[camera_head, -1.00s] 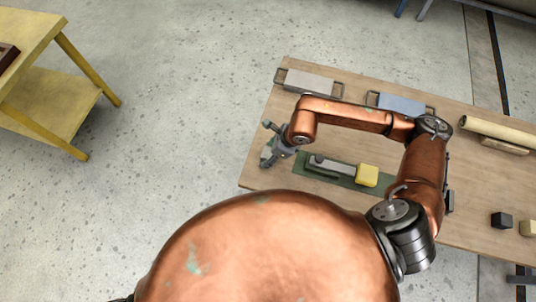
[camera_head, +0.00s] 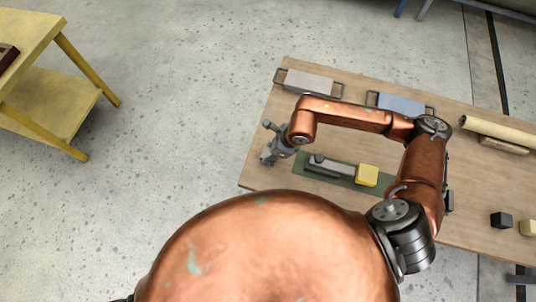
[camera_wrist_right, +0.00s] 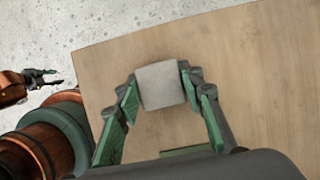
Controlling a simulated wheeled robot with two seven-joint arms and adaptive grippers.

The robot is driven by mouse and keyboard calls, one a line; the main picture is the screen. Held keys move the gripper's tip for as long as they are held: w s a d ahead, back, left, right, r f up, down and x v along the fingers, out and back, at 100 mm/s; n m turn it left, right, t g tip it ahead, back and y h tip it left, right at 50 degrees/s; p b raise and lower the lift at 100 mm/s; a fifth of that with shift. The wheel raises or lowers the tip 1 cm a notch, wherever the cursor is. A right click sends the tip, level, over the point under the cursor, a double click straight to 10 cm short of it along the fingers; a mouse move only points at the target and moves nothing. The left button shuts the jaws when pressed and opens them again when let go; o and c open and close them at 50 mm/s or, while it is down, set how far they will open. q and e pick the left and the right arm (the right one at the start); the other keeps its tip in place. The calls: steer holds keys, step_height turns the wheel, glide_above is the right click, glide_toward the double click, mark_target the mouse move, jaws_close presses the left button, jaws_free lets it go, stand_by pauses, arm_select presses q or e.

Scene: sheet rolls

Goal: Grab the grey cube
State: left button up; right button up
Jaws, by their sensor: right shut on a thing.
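The grey cube (camera_wrist_right: 160,85) is between the green-padded fingers of my right gripper (camera_wrist_right: 163,95) in the right wrist view. The fingers are shut on its two sides, with the wooden table (camera_wrist_right: 230,70) behind it. In the head view my right gripper (camera_head: 268,143) is at the table's left edge, left of the green mat (camera_head: 345,180); the cube is hard to make out there. My left gripper (camera_wrist_right: 42,78) shows at the left of the wrist view, its fingers apart and empty, away from the cube.
A dark grey long object (camera_head: 332,164) and a yellow block (camera_head: 367,175) lie on the mat. A grey tray (camera_head: 308,82) and a blue tray (camera_head: 402,104) are behind. A cream roll (camera_head: 497,131), black cube (camera_head: 501,220) and cream cube (camera_head: 527,228) are at right.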

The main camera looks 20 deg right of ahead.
arm_select(q)
steer(key=shift+w, duration=0.1)
arm_select(e)
steer(key=shift+r, duration=0.1)
steer(key=shift+r, duration=0.55)
arm_select(q)
step_height(320, 180, up, 8)
steer(key=w+p, duration=0.2)
steer(key=p, duration=0.6)
steer(key=shift+w, duration=0.15)
arm_select(e)
steer(key=s+r, duration=1.1)
steer(key=s, duration=0.3)
steer(key=shift+d+r, duration=0.15)
steer(key=shift+r, duration=0.2)
